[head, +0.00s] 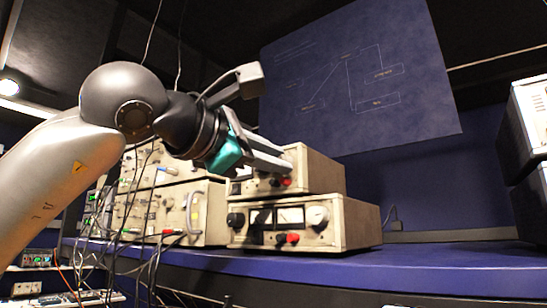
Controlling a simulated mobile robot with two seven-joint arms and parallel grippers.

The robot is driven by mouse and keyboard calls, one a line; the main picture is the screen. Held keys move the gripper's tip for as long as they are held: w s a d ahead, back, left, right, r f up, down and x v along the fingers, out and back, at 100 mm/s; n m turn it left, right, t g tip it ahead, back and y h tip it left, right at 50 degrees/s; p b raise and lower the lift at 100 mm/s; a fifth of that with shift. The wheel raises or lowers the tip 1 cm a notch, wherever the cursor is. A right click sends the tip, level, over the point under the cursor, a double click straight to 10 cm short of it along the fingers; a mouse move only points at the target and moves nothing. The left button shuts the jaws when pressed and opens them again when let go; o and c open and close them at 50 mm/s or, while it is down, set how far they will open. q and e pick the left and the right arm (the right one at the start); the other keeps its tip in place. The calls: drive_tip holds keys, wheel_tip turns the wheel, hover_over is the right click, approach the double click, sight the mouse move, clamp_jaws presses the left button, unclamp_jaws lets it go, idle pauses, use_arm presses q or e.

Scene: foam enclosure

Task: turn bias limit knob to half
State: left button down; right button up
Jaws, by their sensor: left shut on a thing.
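Two beige instruments with dials and knobs are stacked on the blue shelf. My left gripper (286,168) reaches in from the left to the front of the upper instrument (322,171). Its fingers are shut on a knob at the upper right of that panel. The knob is hidden behind the fingers, so its label and setting cannot be read. The lower instrument (355,226) shows a pale round knob (318,215) at right, a dark knob (236,219) at left and meters between. My right gripper is not in view.
More rack instruments (178,212) with cables stand to the left, under my arm. The blue shelf (430,268) is clear to the right of the stack. A dark blue diagram board (360,80) hangs behind. White equipment (531,110) stands at the far right.

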use_arm(q)
drive_tip(key=shift+r, duration=0.1)
idle(0.4)
drive_tip(key=c, duration=1)
unclamp_jaws()
drive_tip(key=shift+c, duration=0.2)
drive_tip(key=shift+s, duration=0.1)
drive_tip(key=b+v, duration=0.4)
drive_tip(key=v, duration=1.1)
